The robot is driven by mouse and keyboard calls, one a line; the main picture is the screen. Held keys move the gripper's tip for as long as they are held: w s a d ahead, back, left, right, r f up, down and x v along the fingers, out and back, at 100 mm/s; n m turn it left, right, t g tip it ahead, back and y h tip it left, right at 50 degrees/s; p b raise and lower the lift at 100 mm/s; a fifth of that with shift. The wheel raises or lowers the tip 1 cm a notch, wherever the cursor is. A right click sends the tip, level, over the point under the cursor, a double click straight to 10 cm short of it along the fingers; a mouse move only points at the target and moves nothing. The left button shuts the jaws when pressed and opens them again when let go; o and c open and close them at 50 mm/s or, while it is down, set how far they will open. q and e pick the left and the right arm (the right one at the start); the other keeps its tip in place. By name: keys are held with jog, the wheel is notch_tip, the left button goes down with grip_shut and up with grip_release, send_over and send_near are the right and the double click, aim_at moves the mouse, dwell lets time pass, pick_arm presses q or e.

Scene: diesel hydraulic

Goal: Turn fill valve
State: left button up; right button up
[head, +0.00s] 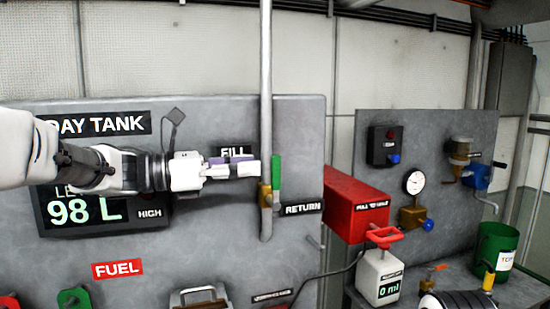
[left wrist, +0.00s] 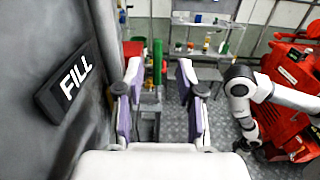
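A valve with an upright green handle (head: 276,175) and a brass body (head: 265,196) sits on the vertical grey pipe (head: 266,90). The FILL label (head: 232,151) is just left of the pipe, partly covered by my left gripper; it shows large in the left wrist view (left wrist: 75,76). My left gripper (head: 250,168) is just left of the green handle. In the left wrist view its fingers (left wrist: 159,80) are apart and empty, with the green handle (left wrist: 157,62) seen ahead between them. My right gripper (left wrist: 250,135) is small and dark at the right; its opening is unclear.
The DAY TANK panel has a level display (head: 88,209) reading 98 L, HIGH. A RETURN label (head: 302,208) is right of the valve. A red box (head: 355,205), a white can (head: 382,275) and a green bucket (head: 497,248) stand farther right.

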aim_at(275, 188)
pick_arm(q)
jog(key=x, duration=0.2)
jog(key=p+x, duration=0.1)
jog(key=x, duration=0.1)
jog(key=p+x, duration=0.1)
jog(key=x, duration=0.1)
jog(key=shift+w+d+f, duration=0.2)
jog(key=shift+w+d, duration=0.05)
jog(key=shift+w, duration=0.1)
jog(key=shift+s+a+r, duration=0.1)
jog(key=shift+s+a, duration=0.05)
jog(key=shift+s, duration=0.1)
grip_shut()
